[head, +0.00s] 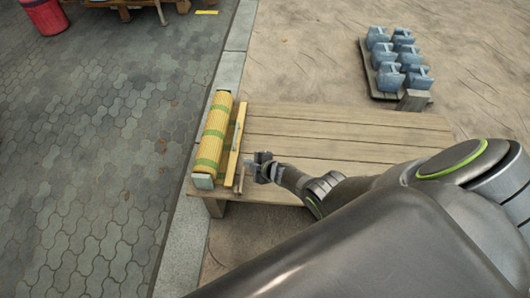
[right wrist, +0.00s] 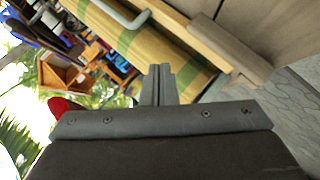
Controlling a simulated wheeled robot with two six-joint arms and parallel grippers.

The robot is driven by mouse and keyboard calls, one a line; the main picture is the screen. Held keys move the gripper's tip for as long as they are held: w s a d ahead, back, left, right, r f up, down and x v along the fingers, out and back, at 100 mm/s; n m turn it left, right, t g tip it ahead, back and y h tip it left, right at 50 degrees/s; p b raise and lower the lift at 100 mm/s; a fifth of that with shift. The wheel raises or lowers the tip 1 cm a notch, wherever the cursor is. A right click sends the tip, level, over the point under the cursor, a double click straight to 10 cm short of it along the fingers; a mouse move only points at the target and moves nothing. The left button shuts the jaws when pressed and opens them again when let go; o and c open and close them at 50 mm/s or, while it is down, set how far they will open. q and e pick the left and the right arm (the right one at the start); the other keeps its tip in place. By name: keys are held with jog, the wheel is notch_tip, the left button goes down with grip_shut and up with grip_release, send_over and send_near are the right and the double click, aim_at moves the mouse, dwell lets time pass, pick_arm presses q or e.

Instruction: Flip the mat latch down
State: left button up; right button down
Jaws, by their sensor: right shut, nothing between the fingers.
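A rolled yellow mat (head: 213,135) with green bands lies along the left end of the wooden table, between pale end plates. A yellow wooden bar (head: 234,145) runs beside it and also shows in the right wrist view (right wrist: 190,28). My right gripper (head: 250,168) is shut and empty, just right of the bar's near end. In the right wrist view its fingertips (right wrist: 159,72) overlap the mat; contact cannot be told. My left gripper is out of view.
A rack of several blue-grey blocks (head: 388,68) stands at the back right. A red bin (head: 44,15) and another table (head: 140,4) are at the far left. Paving on the left is clear.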

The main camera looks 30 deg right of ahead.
pick_arm(q)
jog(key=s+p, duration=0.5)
jog(key=p, duration=0.1)
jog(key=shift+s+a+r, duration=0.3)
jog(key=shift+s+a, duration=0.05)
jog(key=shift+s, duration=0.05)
pick_arm(e)
jog(key=s+d+r, duration=0.3)
jog(key=d+r, duration=0.2)
jog(key=r, duration=0.1)
jog(key=shift+s, duration=0.25)
